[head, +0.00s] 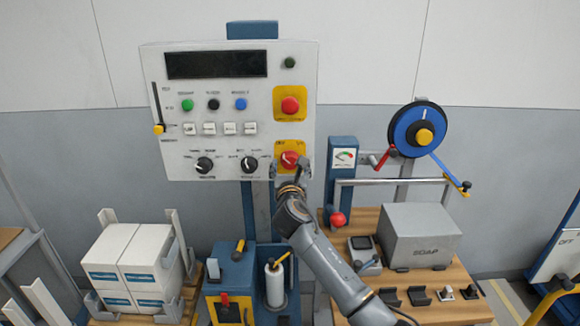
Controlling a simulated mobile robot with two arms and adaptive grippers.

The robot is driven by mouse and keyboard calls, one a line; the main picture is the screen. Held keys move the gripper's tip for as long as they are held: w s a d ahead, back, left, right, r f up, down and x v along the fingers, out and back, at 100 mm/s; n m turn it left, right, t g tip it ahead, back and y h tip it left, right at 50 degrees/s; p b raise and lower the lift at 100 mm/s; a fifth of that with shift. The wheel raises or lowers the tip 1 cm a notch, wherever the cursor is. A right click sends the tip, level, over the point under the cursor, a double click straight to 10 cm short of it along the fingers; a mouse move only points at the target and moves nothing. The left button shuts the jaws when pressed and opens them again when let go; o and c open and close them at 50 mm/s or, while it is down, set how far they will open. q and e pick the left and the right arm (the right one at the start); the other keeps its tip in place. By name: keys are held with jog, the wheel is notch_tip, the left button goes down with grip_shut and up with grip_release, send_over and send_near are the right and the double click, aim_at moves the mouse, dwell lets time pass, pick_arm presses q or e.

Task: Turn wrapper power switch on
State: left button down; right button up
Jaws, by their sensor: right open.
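The light grey control panel (228,143) stands upright in the middle of the head view. Low on its right side is a red rotary switch (289,159) on a yellow plate, which looks like the power switch. My right gripper (291,170) is just below and in front of this switch, with its fingers apart on either side of the knob's lower part. I cannot tell whether the fingers touch it. The fingers hide part of the yellow plate. My left gripper is not in view.
A red emergency-type button (290,105) on yellow sits above the switch. Two black dials (249,164) are to the left, with several buttons above. A gauge post (343,170) and grey SOAP box (419,235) stand right. White boxes (133,260) are lower left.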

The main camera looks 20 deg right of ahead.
jog(key=c, duration=1.2)
jog(key=shift+o, duration=0.2)
jog(key=shift+m, duration=0.3)
jog(key=m, duration=0.3)
jog(key=shift+m, duration=0.3)
jog(key=m+b, duration=0.1)
jog(key=m, duration=0.3)
jog(key=shift+f, duration=0.1)
jog(key=m+b, duration=0.2)
jog(key=m, duration=0.3)
jog(key=shift+m+b, duration=0.8)
jog(key=shift+m, duration=1.5)
